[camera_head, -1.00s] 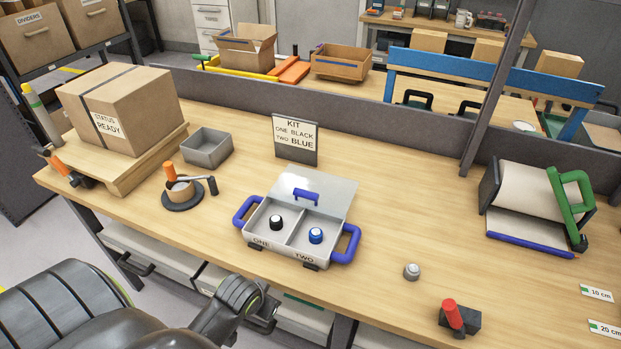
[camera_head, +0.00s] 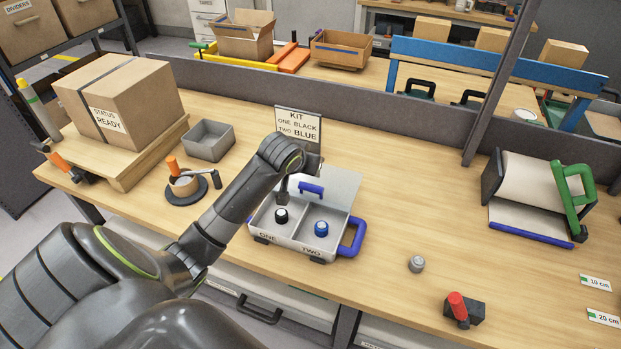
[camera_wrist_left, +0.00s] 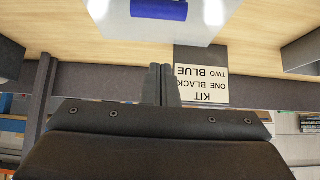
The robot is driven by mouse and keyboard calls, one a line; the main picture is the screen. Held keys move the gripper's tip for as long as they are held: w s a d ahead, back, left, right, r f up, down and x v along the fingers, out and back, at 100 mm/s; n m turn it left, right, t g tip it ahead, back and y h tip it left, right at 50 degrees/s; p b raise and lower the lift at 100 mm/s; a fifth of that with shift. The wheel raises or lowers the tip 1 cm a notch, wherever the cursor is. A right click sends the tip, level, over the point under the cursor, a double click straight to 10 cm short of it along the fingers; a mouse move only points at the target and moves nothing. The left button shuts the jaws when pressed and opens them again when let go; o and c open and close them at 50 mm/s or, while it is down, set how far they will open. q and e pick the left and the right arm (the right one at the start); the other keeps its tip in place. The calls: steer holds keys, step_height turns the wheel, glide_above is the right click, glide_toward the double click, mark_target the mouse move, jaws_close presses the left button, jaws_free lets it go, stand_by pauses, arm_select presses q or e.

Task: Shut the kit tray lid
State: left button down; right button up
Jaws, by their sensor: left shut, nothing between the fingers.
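The kit tray (camera_head: 290,245) stands on the bench with its grey lid (camera_head: 342,186) open, leaning back behind it. The lid's blue handle (camera_head: 312,188) also shows at the top of the left wrist view (camera_wrist_left: 158,9). A black-topped piece (camera_head: 281,215) sits in compartment ONE, and a blue-topped piece (camera_head: 321,229) sits in compartment TWO. My left gripper (camera_head: 283,196) is shut and empty, pointing down at the lid's left side. Its closed fingers (camera_wrist_left: 160,84) show in the wrist view, apart from the handle. My right gripper is out of view.
The KIT sign (camera_head: 298,125) stands behind the tray, close to my left wrist. A grey bin (camera_head: 208,141) and a tape holder (camera_head: 184,187) are left of my arm. A small grey knob (camera_head: 416,264) lies to the right. The bench right of the tray is mostly clear.

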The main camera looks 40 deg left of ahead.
arm_select(q)
steer(key=p, duration=0.1)
glide_above(311, 179)
steer(key=s+d, duration=0.1)
steer(key=d, duration=0.1)
step_height(311, 179, down, 6)
steer(key=shift+d+f, duration=0.1)
steer(key=shift+f, duration=0.1)
steer(key=shift+f+p, duration=0.3)
steer(key=shift+p, duration=0.15)
steer(key=s+p, duration=0.1)
steer(key=s, duration=0.2)
steer(key=shift+d+f+p, duration=0.2)
steer(key=shift+d+p, duration=0.15)
steer(key=shift+p, duration=0.05)
steer(key=shift+s+d+f, duration=0.1)
steer(key=shift+s+f, duration=0.05)
steer(key=shift+s, duration=0.2)
steer(key=shift+w+f, duration=0.1)
steer(key=shift+w, duration=0.05)
